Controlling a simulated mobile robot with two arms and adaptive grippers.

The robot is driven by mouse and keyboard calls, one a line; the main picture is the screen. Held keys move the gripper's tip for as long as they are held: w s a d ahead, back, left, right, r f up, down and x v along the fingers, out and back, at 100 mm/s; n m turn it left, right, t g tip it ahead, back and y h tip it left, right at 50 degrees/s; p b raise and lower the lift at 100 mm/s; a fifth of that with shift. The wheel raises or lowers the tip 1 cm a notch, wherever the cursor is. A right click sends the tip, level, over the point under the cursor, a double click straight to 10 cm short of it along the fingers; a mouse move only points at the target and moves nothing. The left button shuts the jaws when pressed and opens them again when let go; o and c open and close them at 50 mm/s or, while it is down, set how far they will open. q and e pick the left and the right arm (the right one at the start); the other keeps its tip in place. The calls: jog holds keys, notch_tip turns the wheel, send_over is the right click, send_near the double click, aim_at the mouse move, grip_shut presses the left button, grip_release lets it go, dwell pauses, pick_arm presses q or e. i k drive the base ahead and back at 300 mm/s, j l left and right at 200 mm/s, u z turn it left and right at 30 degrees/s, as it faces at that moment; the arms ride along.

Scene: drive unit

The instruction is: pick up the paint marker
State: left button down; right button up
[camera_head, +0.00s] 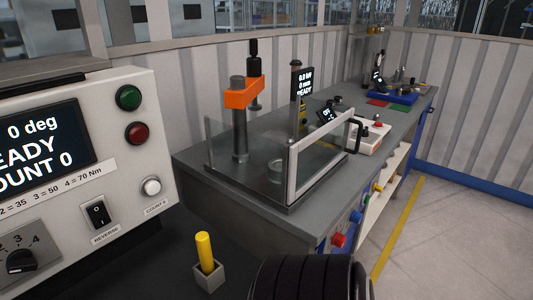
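A yellow cylinder (204,248), which looks like the paint marker, stands upright in a small grey square holder (209,276) at the bottom of the head view. Its lower end is hidden inside the holder. Neither of my grippers can be made out in this view, and nothing is seen touching the yellow cylinder.
A control box (120,180) with a screen, knob and buttons stands at the left, close to the holder. A black ribbed object (310,278), unclear what, fills the bottom edge right of the holder. Behind is a grey bench (190,160) with a clear-guarded press (240,95).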

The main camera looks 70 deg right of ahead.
aim_at(202, 238)
jog(key=z, duration=1.75)
jog(key=l+u, duration=0.15)
jog(key=l, duration=0.3)
jog(key=k, duration=0.05)
